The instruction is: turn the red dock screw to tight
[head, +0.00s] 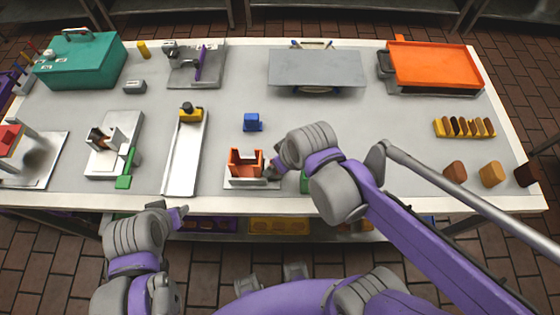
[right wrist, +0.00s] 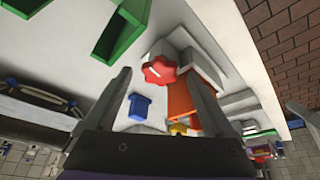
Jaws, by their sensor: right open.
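The red dock screw (right wrist: 160,70) is a lobed red knob with a pale line across its face, clear in the right wrist view. It sits at the side of the orange dock (right wrist: 183,108), which also shows in the head view (head: 246,160) on a pale base plate near the table's front edge. My right gripper (right wrist: 158,77) is open, with its fingers on either side of the screw; I cannot tell whether they touch it. In the head view my right gripper (head: 277,168) hides the screw. My left gripper (head: 180,213) hangs by the front edge, away from the dock; its jaw opening is unclear.
A blue block (head: 252,122) stands just behind the dock. A green part (head: 305,182) is partly hidden by my right arm. A long metal tray (head: 186,155) lies left of the dock. An orange tray (head: 435,62) and a grey plate (head: 317,68) are at the back.

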